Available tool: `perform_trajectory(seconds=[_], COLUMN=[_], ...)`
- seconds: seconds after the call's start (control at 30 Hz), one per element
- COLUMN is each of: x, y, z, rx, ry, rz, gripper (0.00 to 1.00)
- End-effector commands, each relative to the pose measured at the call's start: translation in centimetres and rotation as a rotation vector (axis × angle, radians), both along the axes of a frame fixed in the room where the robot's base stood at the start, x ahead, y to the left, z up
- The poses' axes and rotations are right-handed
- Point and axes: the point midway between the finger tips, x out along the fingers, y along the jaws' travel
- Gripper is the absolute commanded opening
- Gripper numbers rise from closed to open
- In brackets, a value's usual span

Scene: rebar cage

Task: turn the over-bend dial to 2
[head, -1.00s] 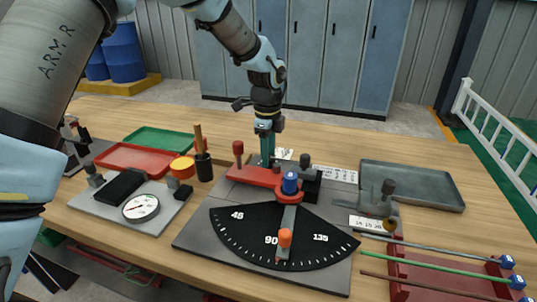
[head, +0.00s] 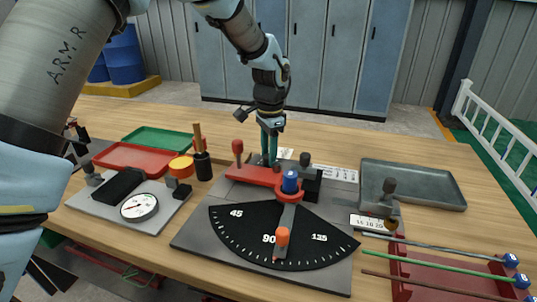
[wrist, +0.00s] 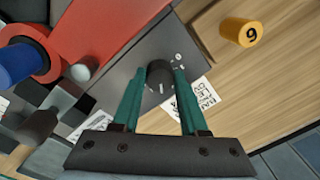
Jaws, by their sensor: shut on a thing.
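The over-bend dial (wrist: 160,76) is a dark round knob on the grey plate of the bending rig, seen in the wrist view. A small white line shows on its near side, and small white marks sit on the plate to its right; I cannot read the setting. My gripper (wrist: 157,84) has its two teal fingers on either side of the knob, shut on it. In the head view my gripper (head: 269,158) points down behind the red arm (head: 252,174) of the rig, which hides the dial.
A blue-capped post (head: 290,182) and a dark block (head: 308,186) stand close to the gripper. An orange-knobbed lever (head: 283,238) lies over the black angle scale (head: 240,220). A grey tray (head: 412,185) is at right. A yellow numbered cylinder (wrist: 238,31) stands beyond the plate.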

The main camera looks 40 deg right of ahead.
Motion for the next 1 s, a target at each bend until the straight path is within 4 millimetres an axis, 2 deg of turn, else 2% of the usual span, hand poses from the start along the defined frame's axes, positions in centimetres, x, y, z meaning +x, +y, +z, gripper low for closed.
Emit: perform_trajectory(seconds=[1.0], x=[-0.08], y=[-0.12], z=[0.02], rx=[0.001], ry=[-0.001], rz=[0.921], gripper=[0.00])
